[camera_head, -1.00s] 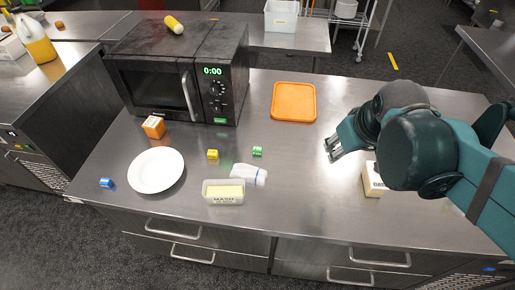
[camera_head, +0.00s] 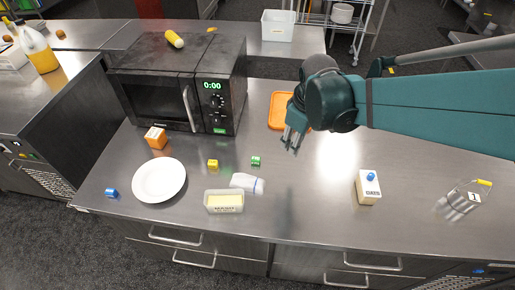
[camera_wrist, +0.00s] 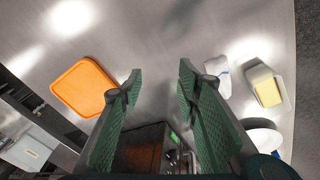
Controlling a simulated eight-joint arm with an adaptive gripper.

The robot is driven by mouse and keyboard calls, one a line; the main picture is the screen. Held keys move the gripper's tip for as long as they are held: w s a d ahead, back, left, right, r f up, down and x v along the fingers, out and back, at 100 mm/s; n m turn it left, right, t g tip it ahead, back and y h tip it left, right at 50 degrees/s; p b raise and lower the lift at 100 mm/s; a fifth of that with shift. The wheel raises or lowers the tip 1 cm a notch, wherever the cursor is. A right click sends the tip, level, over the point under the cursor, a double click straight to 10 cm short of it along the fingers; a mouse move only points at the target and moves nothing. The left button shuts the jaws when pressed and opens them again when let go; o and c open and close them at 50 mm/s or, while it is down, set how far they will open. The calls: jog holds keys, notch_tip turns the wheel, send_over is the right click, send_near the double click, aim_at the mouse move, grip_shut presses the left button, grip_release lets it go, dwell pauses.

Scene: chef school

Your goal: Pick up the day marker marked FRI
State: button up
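Small coloured blocks that look like day markers lie on the steel counter: a yellow one (camera_head: 212,163), a green one (camera_head: 255,161) and a blue one (camera_head: 111,192) left of the plate. Their lettering is too small to read, so I cannot tell which is marked FRI. My gripper (camera_head: 291,141) is above the counter, right of the green block and in front of the orange board. In the wrist view my gripper (camera_wrist: 158,75) is open with nothing between its fingers. No block is clearly visible there.
A black microwave (camera_head: 160,95) stands behind the blocks. Nearby are a white plate (camera_head: 159,180), a butter tub (camera_head: 224,208), a white cloth (camera_head: 245,183), an orange board (camera_head: 280,112), an orange box (camera_head: 155,138) and a dates carton (camera_head: 367,190).

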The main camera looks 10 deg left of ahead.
aim_at(259, 158)
jog(key=w+a+f+n+p, duration=0.1)
jog(key=a+f+n, duration=0.1)
jog(key=a, duration=0.2)
jog(key=w+a+f+n+g+p, duration=0.1)
jog(key=a+f+n+p, duration=0.1)
jog(key=a, duration=0.2)
jog(key=w+a+f+n+g+p, duration=0.1)
jog(key=a+f+n, duration=0.1)
jog(key=a+f, duration=0.1)
jog(key=shift+a+h, duration=0.4)
jog(key=shift+a, duration=0.25)
jog(key=shift+f, duration=0.1)
jog(key=shift+f, duration=1.2)
jog(key=shift+f, duration=0.1)
jog(key=shift+f, duration=2.5)
